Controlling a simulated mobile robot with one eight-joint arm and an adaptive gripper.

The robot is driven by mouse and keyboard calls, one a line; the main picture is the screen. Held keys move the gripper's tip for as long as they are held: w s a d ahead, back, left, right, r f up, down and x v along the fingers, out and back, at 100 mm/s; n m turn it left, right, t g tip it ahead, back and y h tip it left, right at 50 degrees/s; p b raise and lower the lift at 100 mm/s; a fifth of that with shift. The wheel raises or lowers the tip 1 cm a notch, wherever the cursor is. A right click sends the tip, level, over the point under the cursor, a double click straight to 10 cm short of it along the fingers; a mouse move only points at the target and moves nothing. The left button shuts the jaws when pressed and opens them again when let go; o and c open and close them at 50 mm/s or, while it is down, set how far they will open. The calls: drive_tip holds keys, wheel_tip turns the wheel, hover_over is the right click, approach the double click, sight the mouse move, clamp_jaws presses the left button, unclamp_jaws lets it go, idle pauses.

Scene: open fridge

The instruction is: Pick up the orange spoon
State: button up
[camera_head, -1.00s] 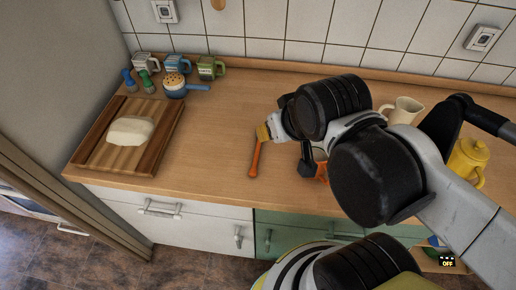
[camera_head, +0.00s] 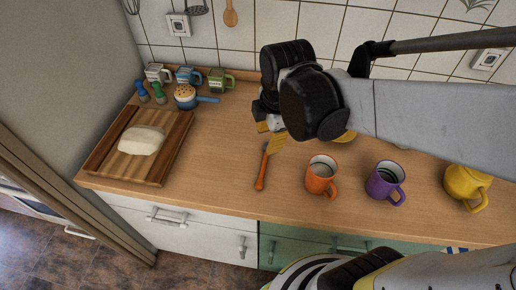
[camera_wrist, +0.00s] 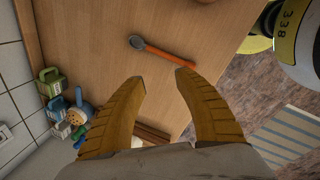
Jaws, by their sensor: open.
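The orange spoon (camera_head: 261,172) lies on the wooden counter, its handle pointing toward the front edge. In the head view its bowl end is covered by my gripper. In the wrist view the spoon (camera_wrist: 172,56) shows whole, with a grey bowl at the left and an orange handle running right. My gripper (camera_head: 269,137) is above the counter near the spoon's bowl end. Its two yellow fingers (camera_wrist: 161,76) are apart with nothing between them, and the spoon lies beyond the fingertips.
An orange mug (camera_head: 320,181), a purple mug (camera_head: 382,181) and a yellow pot (camera_head: 463,186) stand right of the spoon. A cutting board (camera_head: 107,160) with a pale loaf (camera_head: 142,139) lies left.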

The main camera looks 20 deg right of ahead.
wheel_tip(320, 180, down, 4)
drive_tip(key=w+n+g+p, duration=0.1)
drive_tip(key=w+n+g, duration=0.15)
drive_tip(key=n, duration=0.75)
drive_tip(key=n+b, duration=0.2)
hover_over(263, 165)
drive_tip(key=f, duration=0.6)
drive_tip(key=shift+w+a+f, duration=0.15)
drive_tip(key=shift+a+f, duration=0.1)
drive_tip(key=shift+a, duration=0.05)
drive_tip(key=f+b, duration=0.1)
drive_tip(key=f, duration=0.2)
drive_tip(key=f+b, duration=0.1)
drive_tip(key=f, duration=0.1)
drive_tip(key=shift+d+f+b, duration=0.2)
drive_tip(key=shift+d+b, duration=0.1)
drive_tip(key=shift+d, duration=0.05)
drive_tip(key=shift+s+r, duration=0.1)
drive_tip(key=shift+s, duration=0.1)
clamp_jaws()
